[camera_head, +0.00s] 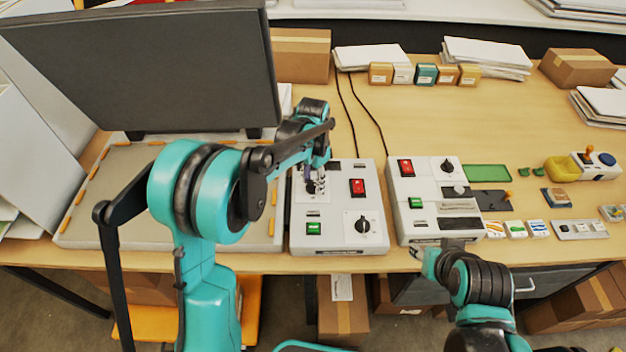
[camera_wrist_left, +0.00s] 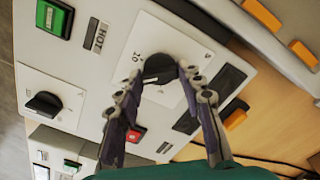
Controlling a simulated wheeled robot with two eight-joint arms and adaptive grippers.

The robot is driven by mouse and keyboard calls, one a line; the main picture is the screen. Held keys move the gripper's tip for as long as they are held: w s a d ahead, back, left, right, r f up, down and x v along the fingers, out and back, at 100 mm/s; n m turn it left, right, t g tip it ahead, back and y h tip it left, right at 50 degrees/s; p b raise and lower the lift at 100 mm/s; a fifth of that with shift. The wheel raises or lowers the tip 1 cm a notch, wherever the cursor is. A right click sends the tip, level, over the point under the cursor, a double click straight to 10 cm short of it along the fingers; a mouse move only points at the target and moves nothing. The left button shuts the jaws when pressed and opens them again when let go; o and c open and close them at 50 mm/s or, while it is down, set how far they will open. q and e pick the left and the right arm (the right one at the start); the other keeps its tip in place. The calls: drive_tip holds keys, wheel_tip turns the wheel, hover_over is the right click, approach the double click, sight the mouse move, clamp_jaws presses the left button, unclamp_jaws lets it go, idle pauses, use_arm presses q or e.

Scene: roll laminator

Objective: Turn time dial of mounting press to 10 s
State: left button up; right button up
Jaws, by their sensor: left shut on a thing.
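The mounting press has a dark raised lid (camera_head: 150,75) and a pale bed (camera_head: 100,215) at the left. A white control box (camera_head: 335,235) beside it carries two black dials, a red switch (camera_head: 357,187) and a green button (camera_head: 313,228). My left gripper (camera_head: 316,182) is at the box's upper left dial. In the left wrist view the fingertips of my left gripper (camera_wrist_left: 164,78) are shut on this black dial (camera_wrist_left: 158,66), one finger on each side. A number is printed by its white plate; the pointer is partly hidden. My right gripper (camera_head: 440,252) is low, at the front table edge; its fingers are unclear.
The other dial (camera_head: 363,226) is at the box's lower right. A second white control box (camera_head: 435,200) stands to the right. Black cables run behind both. Small boxes (camera_head: 425,74) and paper stacks (camera_head: 485,55) lie at the back. Small tools and cards cover the right side.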

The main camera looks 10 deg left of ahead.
sight(313, 184)
use_arm(q)
drive_tip(key=m, duration=0.4)
drive_tip(key=shift+m, duration=1.9)
drive_tip(key=o, duration=1.2)
drive_tip(key=shift+c, duration=0.2)
wheel_tip(313, 184, up, 12)
